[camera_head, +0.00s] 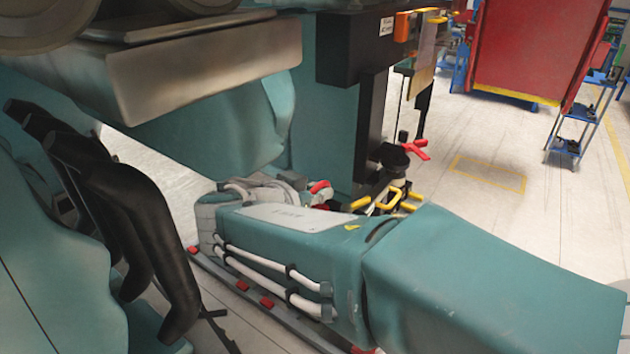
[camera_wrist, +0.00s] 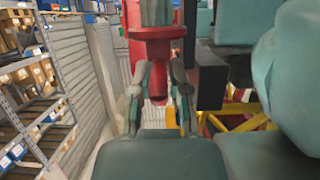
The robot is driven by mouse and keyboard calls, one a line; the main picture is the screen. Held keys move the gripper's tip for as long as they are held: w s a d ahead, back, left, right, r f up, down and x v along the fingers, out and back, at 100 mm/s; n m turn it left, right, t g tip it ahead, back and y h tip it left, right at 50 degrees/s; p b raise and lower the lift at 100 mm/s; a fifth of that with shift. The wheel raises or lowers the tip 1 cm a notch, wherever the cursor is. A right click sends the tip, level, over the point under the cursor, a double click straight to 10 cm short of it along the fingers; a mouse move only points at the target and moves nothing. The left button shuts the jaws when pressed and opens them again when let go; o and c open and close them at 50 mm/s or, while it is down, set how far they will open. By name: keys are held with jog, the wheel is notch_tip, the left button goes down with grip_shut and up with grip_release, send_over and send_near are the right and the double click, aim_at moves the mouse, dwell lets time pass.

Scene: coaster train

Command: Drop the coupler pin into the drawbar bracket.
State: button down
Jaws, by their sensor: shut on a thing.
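In the wrist view my gripper (camera_wrist: 159,68) has one grey finger on each side of a red upright part. This part looks like the coupler pin (camera_wrist: 152,50); it has a wide collar above and a narrower, darker lower end between the fingers. The fingers are closed on it. A teal piece sits directly above the collar, and I cannot tell whether it belongs to the pin. I cannot make out the drawbar bracket with certainty in either view.
Yellow and red bars (camera_wrist: 245,122) and a dark box (camera_wrist: 209,82) stand right of the gripper in the wrist view. Shelves (camera_wrist: 32,95) stand at the left. In the head view a black post (camera_head: 371,125) and yellow handles (camera_head: 388,201) are near the centre; open floor (camera_head: 520,225) lies right.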

jog(key=shift+f, duration=3.8)
jog(key=c, duration=0.5)
grip_release()
jog(key=shift+c, duration=0.2)
jog(key=v, duration=1.1)
jog(key=shift+s+r, duration=0.15)
jog(key=shift+s, duration=0.25)
jog(key=shift+a, duration=0.3)
